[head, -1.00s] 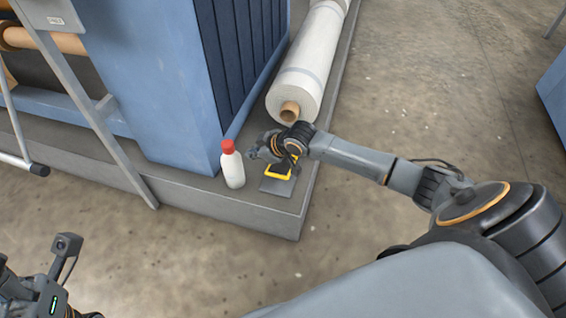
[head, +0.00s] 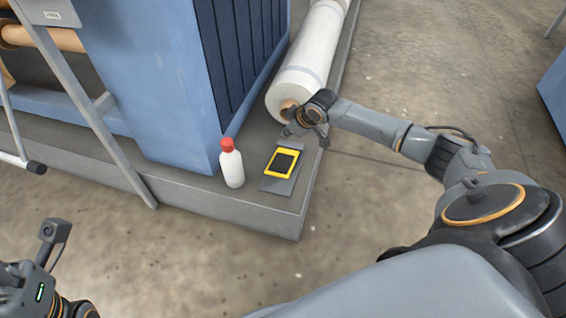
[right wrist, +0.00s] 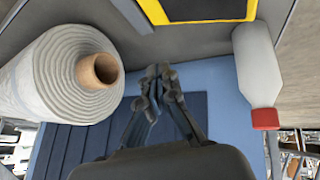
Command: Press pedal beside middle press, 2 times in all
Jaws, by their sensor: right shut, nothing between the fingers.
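The pedal (head: 284,163), a black pad in a yellow frame on a grey plate, sits on the grey plinth beside the blue press (head: 160,80). It shows whole in the head view. Its yellow edge also shows at the top of the right wrist view (right wrist: 207,18). My right gripper (head: 289,131) is shut and empty, apart from the pedal and just beyond it, near the end of the white roll. Its closed fingertips show in the right wrist view (right wrist: 158,72). My left arm is at the lower left of the head view; its fingers cannot be made out.
A white bottle (head: 232,168) with a red cap stands just left of the pedal. A large white roll (head: 303,70) on a brown core lies behind it. A grey metal frame leans at the left. The concrete floor in front and at right is clear.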

